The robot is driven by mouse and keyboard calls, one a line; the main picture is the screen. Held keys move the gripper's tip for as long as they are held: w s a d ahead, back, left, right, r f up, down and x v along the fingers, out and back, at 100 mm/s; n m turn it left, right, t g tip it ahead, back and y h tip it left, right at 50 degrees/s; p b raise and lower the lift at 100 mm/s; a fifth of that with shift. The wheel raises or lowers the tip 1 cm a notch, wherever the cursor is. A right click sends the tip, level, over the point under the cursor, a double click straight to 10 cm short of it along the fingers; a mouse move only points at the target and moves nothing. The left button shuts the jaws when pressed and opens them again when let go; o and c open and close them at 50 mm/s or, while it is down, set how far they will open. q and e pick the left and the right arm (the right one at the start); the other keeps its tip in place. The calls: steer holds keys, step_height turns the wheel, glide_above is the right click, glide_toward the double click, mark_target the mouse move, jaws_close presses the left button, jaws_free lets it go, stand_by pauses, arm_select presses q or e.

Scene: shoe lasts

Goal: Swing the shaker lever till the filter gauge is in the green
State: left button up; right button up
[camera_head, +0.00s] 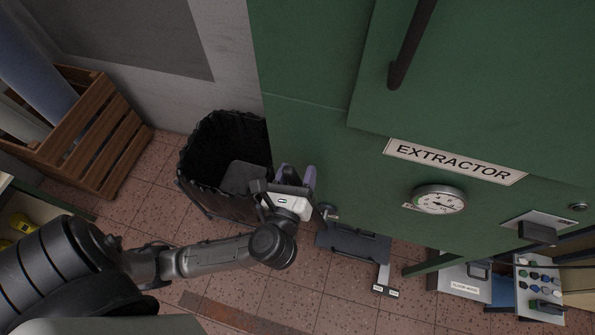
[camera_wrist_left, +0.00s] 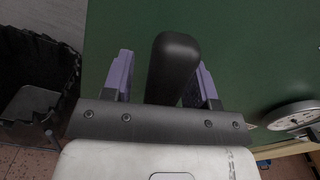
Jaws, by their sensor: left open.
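My left gripper (camera_head: 296,176) is in front of the green extractor cabinet (camera_head: 315,130). In the left wrist view its two purple fingers (camera_wrist_left: 163,75) are open. A black rounded lever grip (camera_wrist_left: 172,62) stands between them, with a gap to the left finger and little or none visible to the right one. In the head view the gripper hides most of the lever; a small metal pivot (camera_head: 328,211) shows beside it. The round white filter gauge (camera_head: 439,200) is on the cabinet front, also at the right of the left wrist view (camera_wrist_left: 292,116). Its needle's zone is too small to tell. My right gripper is out of view.
A black bin (camera_head: 190,163) stands on the tiled floor just left of the gripper. A wooden crate (camera_head: 105,150) is further left. A dark door handle (camera_head: 410,45) juts from the cabinet above. A button panel (camera_head: 540,285) is at lower right.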

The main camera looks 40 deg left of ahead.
arm_select(q)
jaws_close()
stand_by(0.5)
